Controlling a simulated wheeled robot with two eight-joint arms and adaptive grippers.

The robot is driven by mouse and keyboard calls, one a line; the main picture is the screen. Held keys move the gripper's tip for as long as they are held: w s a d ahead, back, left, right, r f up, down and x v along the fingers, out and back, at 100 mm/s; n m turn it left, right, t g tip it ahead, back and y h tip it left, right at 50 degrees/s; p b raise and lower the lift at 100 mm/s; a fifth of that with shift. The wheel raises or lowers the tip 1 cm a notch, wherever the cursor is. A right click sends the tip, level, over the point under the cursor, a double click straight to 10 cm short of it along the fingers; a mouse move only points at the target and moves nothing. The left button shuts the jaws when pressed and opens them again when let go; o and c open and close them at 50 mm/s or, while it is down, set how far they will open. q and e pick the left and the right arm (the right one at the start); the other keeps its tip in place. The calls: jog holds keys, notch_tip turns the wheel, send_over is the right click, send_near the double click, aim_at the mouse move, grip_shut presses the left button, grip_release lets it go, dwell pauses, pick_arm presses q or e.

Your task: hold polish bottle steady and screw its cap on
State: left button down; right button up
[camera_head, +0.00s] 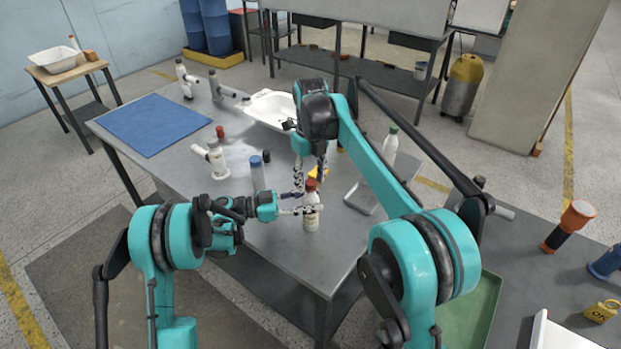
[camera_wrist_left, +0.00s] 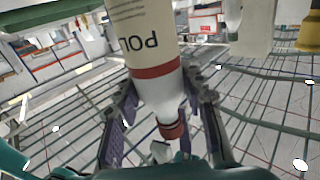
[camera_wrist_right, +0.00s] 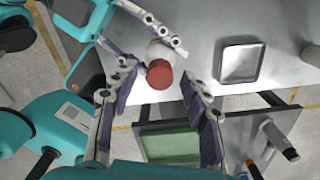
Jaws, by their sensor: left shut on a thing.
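The polish bottle (camera_head: 310,222) is white with a red band and stands upright near the front edge of the grey table. Its dark red cap (camera_head: 311,185) sits on top; how tight it is I cannot tell. The label and cap (camera_wrist_left: 172,130) show in the left wrist view. My left gripper (camera_head: 301,203) comes in from the left, shut on the bottle's upper part. My right gripper (camera_head: 311,170) points down from above the cap. In the right wrist view its fingers (camera_wrist_right: 158,112) are spread apart and empty, with the cap (camera_wrist_right: 159,75) just beyond the gap.
A blue-capped bottle (camera_head: 257,172) and a white bottle with a lying spray part (camera_head: 215,160) stand to the left. A green-capped bottle (camera_head: 390,145) stands to the right, near a grey tray (camera_head: 362,198).

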jog(key=shift+r, duration=2.25)
jog(key=shift+c, duration=0.5)
